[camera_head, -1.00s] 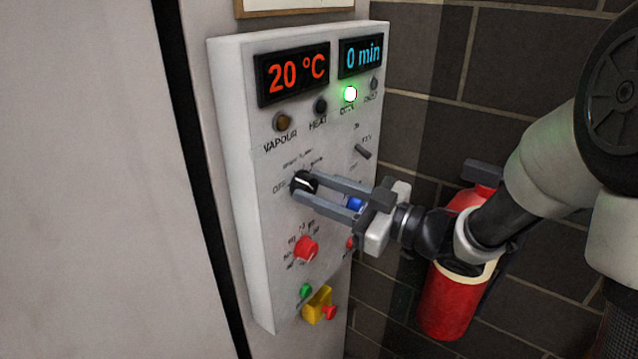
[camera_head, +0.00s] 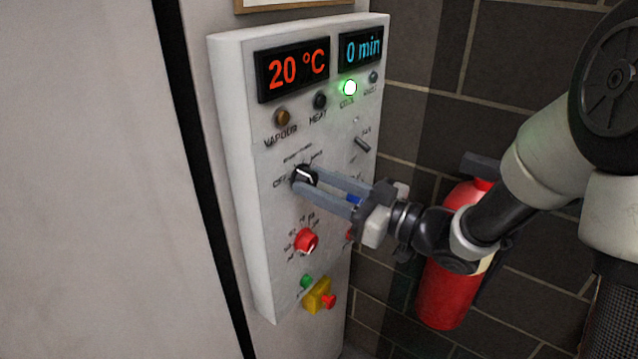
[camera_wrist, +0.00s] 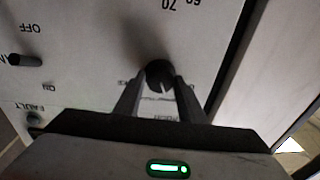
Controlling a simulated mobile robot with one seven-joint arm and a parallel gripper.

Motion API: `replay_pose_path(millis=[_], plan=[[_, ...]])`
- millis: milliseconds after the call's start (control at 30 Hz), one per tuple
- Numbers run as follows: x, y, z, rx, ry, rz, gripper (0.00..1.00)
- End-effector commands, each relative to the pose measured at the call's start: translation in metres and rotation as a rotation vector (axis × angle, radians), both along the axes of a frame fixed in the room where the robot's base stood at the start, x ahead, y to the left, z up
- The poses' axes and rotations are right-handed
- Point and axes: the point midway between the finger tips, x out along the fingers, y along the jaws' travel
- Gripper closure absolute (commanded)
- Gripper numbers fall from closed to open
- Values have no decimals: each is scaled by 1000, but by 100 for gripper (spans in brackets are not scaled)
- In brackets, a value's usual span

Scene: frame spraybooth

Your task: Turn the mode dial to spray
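The mode dial (camera_head: 301,173) is a small round black knob with a white pointer line, on the white control panel (camera_head: 233,130). Small labels ring it; OFF is readable at its left, the others are hard to read. The pointer appears slanted toward the upper left. My gripper (camera_head: 308,182) reaches in from the right with its two grey fingers on either side of the dial. The wrist view shows the dial (camera_wrist: 160,73) between the fingertips (camera_wrist: 160,80), which appear closed on it.
A red knob (camera_head: 306,241), a green button (camera_head: 306,281) and a yellow-and-red switch (camera_head: 318,296) sit below the dial. A toggle marked FAN (camera_head: 362,144) is at upper right. A red fire extinguisher (camera_head: 445,295) hangs behind my arm on the brick wall.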

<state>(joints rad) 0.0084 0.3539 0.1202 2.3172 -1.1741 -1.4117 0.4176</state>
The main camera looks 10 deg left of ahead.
Motion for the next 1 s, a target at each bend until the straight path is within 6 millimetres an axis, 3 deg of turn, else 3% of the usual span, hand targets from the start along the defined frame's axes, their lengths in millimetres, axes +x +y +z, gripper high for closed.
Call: replay_pose_path(millis=[100, 567, 767, 1000], plan=[[0, 0, 0, 0, 0, 0, 48], [-1, -4, 0, 0, -1, -2, 48], [-9, -33, -4, -1, -2, -7, 48], [-28, -90, -8, 0, 0, -7, 48]])
